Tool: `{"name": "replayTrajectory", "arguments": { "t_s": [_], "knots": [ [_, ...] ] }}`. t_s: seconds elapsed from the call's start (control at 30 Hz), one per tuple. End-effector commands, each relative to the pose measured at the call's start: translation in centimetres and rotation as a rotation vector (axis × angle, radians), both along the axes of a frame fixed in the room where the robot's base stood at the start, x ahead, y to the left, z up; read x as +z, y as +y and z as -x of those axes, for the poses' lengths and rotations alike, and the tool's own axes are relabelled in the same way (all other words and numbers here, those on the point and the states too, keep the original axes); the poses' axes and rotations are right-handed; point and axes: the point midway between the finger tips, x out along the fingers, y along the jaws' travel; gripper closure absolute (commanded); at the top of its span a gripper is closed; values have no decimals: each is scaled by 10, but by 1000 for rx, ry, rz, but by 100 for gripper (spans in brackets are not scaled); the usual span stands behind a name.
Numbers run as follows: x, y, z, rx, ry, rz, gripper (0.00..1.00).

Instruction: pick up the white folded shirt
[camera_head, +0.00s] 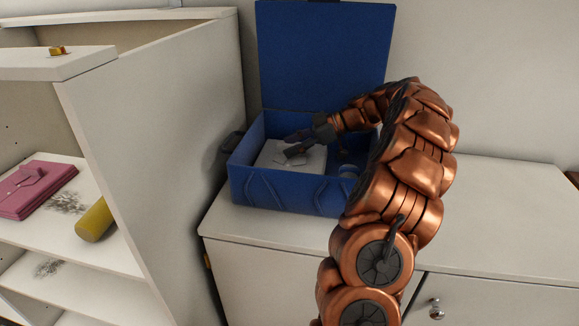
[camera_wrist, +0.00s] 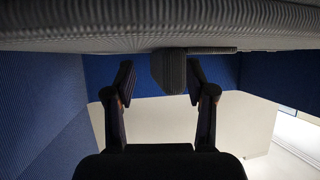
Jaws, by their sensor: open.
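The white folded shirt (camera_head: 275,158) lies flat inside the open blue box (camera_head: 290,195), toward its left side. My gripper (camera_head: 293,145) reaches into the box from the right and is low over the shirt. In the wrist view my gripper (camera_wrist: 160,75) has its two dark fingers spread apart, with nothing clearly held between them. Whether the fingertips touch the shirt I cannot tell. My gripper and arm hide part of the shirt and the box's right side.
The blue lid (camera_head: 322,55) stands open against the wall. The white cabinet top (camera_head: 500,215) is clear on the right. A shelf unit at left holds a pink purse (camera_head: 35,188) and a yellow cylinder (camera_head: 95,220).

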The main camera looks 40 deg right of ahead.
Motion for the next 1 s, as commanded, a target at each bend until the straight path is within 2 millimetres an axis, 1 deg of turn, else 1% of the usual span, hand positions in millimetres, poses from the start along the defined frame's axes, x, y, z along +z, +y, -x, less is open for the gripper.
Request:
{"name": "replayTrajectory", "arguments": {
  "t_s": [0.1, 0.33, 0.87, 1.0],
  "knots": [
    [-5, 7, -4, 2, 3, -2, 45],
    [-5, 8, -5, 1, 1, -1, 45],
    [-5, 7, -5, 1, 1, -1, 100],
    [-5, 7, -5, 2, 1, -1, 100]
  ]
}}
